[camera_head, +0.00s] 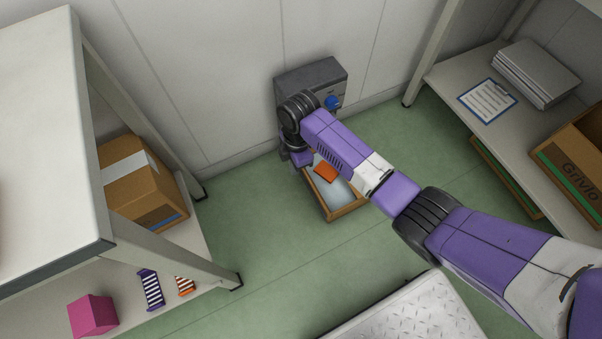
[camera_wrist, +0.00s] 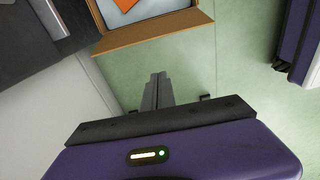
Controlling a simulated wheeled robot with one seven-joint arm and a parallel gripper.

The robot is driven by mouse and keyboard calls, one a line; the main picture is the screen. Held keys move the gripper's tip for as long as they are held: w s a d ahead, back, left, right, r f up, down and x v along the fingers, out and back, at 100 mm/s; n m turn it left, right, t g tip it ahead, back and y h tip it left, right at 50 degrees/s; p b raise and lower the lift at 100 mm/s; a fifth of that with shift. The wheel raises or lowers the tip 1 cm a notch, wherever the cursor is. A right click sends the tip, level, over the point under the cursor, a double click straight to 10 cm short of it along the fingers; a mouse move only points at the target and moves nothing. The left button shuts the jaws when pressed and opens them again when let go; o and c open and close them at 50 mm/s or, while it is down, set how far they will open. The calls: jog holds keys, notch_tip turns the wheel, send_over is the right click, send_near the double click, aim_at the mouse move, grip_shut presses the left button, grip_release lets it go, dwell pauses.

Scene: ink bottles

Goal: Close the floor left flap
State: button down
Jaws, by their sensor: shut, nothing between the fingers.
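An open cardboard box (camera_head: 347,211) stands on the green floor, partly hidden behind my arm in the head view. An orange item (camera_head: 325,173) lies in its pale interior. In the wrist view the box (camera_wrist: 150,38) is at the top, with its brown edge and the orange item (camera_wrist: 125,4) visible. I cannot clearly make out which edge is the left flap, or its angle. My gripper (camera_wrist: 157,76) is shut and empty, its fingers pointing toward the box with floor showing between. In the head view its fingers are hidden by my arm.
A grey machine (camera_head: 334,77) with a blue knob stands by the wall beyond the box. A left shelf (camera_head: 203,258) holds a carton (camera_head: 150,205) and a pink block (camera_head: 93,315). A right shelf (camera_head: 448,78) holds a clipboard and another box.

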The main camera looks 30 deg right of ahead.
notch_tip(320, 180, down, 11)
jog(key=b, duration=0.6)
jog(key=shift+d+r+b, duration=0.25)
jog(key=shift+d+r, duration=0.3)
jog(key=shift+d, duration=0.2)
jog(key=shift+d+r+b, duration=0.2)
jog(key=shift+d+r, duration=0.3)
jog(key=shift+d, duration=0.25)
jog(key=shift+s, duration=0.1)
